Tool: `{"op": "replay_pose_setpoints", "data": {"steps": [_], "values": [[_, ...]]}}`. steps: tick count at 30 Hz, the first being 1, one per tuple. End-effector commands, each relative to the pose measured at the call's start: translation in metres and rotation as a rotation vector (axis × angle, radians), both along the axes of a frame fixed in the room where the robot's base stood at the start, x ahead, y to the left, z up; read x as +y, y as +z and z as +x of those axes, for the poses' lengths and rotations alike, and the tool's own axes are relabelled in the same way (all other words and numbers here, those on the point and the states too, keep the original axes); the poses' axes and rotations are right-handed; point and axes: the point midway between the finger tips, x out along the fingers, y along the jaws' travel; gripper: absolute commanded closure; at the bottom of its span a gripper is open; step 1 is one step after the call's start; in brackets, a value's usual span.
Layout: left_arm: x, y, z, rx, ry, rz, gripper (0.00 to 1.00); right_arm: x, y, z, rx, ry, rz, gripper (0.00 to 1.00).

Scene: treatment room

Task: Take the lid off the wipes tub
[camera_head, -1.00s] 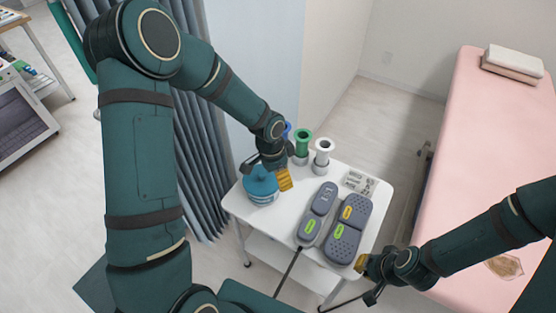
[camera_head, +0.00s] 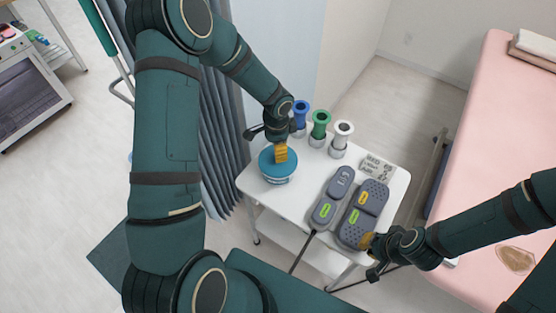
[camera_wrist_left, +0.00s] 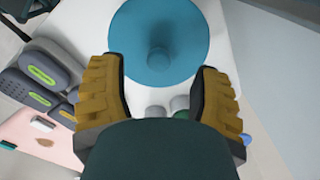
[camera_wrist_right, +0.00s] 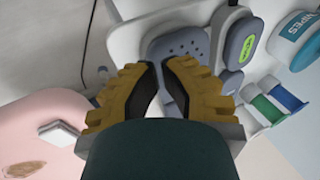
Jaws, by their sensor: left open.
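The wipes tub (camera_head: 277,179) stands upright on the back left of a white trolley. Its round blue lid (camera_head: 267,160) is on it. In the left wrist view the lid (camera_wrist_left: 185,35) fills the top centre, with a round knob (camera_wrist_left: 158,60) in its middle. My left gripper (camera_head: 281,154) is over the lid, its fingers spread to either side of the knob and empty; I cannot tell whether they touch the lid. My right gripper (camera_head: 369,243) is by the trolley's front right, near the pedals, fingertips close together. The tub (camera_wrist_right: 297,38) also shows in the right wrist view.
Grey foot pedals (camera_head: 361,213) lie on the trolley (camera_head: 247,184) right of the tub. A curtain is at left, a pink couch (camera_head: 480,160) at right.

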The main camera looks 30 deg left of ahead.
Motion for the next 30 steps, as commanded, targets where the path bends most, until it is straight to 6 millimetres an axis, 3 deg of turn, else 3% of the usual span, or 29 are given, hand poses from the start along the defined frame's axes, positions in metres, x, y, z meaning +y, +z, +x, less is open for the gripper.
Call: {"op": "replay_pose_setpoints", "data": {"steps": [7,17,23,30], "values": [[-0.004,-0.036,0.001,0.001,-0.001,-0.001,0.37,0.0,-0.006,-0.002,0.004,0.004,0.001,1.0],[-0.003,-0.042,0.001,0.0,0.0,0.0,0.37,0.0,-0.006,-0.002,0.005,0.004,0.001,1.0],[-0.003,-0.041,0.001,0.001,0.0,-0.001,1.0,0.0,-0.006,-0.002,0.005,0.004,0.001,1.0],[-0.004,-0.041,0.001,-0.001,0.0,-0.001,1.0,0.0,-0.006,-0.002,0.004,0.004,0.001,1.0]]}}
